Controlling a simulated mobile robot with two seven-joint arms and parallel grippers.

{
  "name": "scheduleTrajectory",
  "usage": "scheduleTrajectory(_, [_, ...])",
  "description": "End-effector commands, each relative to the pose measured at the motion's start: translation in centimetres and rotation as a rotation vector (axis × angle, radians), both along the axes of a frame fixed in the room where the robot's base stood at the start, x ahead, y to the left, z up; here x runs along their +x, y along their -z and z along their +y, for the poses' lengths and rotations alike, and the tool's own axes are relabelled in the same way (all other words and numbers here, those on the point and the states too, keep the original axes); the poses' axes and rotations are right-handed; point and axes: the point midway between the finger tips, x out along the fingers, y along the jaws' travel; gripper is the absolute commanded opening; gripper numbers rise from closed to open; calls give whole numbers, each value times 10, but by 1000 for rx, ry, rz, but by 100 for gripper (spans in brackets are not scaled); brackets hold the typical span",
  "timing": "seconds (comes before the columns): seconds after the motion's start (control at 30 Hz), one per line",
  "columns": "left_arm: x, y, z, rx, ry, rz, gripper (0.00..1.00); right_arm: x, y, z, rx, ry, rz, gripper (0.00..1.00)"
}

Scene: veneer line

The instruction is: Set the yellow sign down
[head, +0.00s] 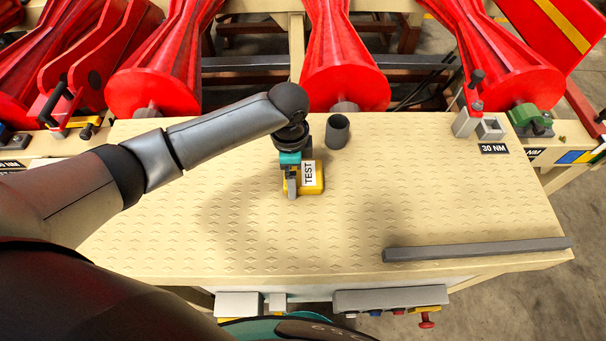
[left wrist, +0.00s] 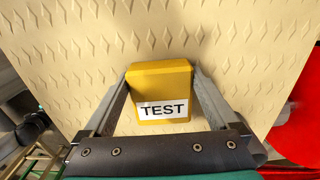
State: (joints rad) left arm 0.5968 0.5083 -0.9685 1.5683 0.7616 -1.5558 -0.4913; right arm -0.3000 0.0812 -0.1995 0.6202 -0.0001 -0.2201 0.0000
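The yellow sign (head: 318,187) is a small block with a white label reading TEST. It is over the middle of the tan, diamond-patterned tabletop (head: 400,200); I cannot tell whether its underside touches the surface. My left gripper (head: 292,190) comes down from above onto the sign and partly hides its left side. In the left wrist view the sign (left wrist: 160,82) sits between the two grey fingers of my left gripper (left wrist: 160,74), with the fingertips against its two sides. My right gripper is not in view.
A dark grey cup (head: 337,132) stands just behind and right of the sign. A long grey bar (head: 478,249) lies along the front right edge. Metal blocks (head: 478,124) stand at the back right, with red machinery (head: 345,60) behind. The left and centre-right tabletop is clear.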

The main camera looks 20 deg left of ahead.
Motion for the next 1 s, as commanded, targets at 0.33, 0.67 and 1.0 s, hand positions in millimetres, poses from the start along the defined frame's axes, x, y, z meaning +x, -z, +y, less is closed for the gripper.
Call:
scheduleTrajectory(0.33, [0, -1, 0, 0, 0, 0, 45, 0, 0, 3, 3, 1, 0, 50])
scheduleTrajectory(0.67, [1, -2, 0, -1, 0, -1, 26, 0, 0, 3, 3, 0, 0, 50])
scheduleTrajectory(1.0, [2, -37, 0, -2, 0, -5, 26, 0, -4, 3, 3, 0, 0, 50])
